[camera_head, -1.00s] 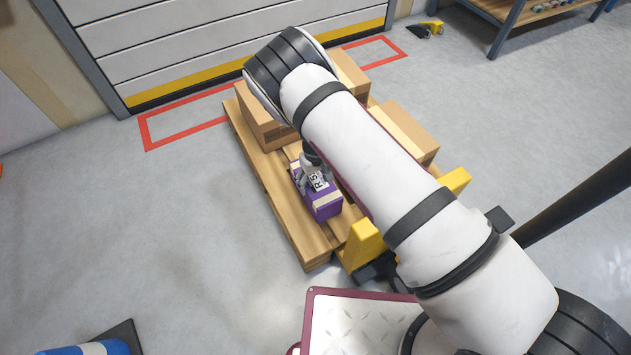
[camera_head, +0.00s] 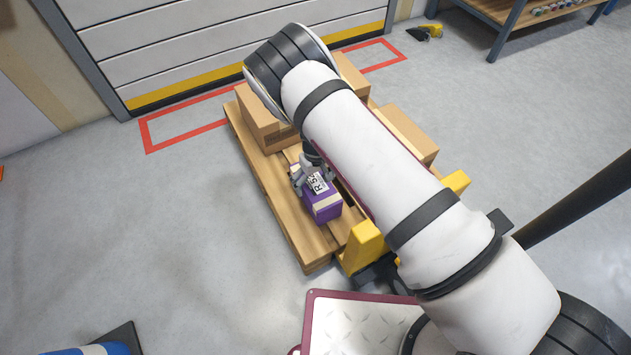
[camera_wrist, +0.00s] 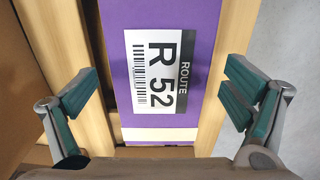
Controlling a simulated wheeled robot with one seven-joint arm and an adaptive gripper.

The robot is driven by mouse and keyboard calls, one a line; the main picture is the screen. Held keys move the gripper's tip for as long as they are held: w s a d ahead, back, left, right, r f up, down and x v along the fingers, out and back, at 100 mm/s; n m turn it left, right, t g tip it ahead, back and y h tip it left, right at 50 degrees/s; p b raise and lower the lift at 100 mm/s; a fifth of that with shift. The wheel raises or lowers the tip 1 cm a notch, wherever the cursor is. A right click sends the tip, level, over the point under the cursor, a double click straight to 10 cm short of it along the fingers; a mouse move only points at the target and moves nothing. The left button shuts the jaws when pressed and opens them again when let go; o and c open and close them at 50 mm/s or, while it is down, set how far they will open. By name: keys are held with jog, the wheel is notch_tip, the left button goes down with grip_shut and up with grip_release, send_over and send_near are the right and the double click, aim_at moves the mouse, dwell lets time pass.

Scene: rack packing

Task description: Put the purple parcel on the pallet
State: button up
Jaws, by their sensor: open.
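The purple parcel (camera_head: 325,208) rests on the wooden pallet (camera_head: 283,219), towards its near end. It also shows in the wrist view (camera_wrist: 200,22), with a white "ROUTE R 52" label on top and pallet slats (camera_wrist: 216,112) on both sides. My gripper (camera_head: 309,178) is just above the parcel. In the wrist view my gripper (camera_wrist: 158,103) is open, with one finger on each side of the parcel and a gap to it on both sides. My arm hides part of the pallet.
Cardboard boxes (camera_head: 262,121) stand on the far part of the pallet, and another box (camera_head: 412,130) is on its right side. Yellow pallet jack parts (camera_head: 363,246) are at the near end. A shelf (camera_head: 520,18) stands at the top right.

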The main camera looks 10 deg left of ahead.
notch_tip(320, 180, up, 11)
jog(key=p, duration=0.3)
jog(key=shift+p, duration=0.35)
jog(key=shift+f, duration=0.1)
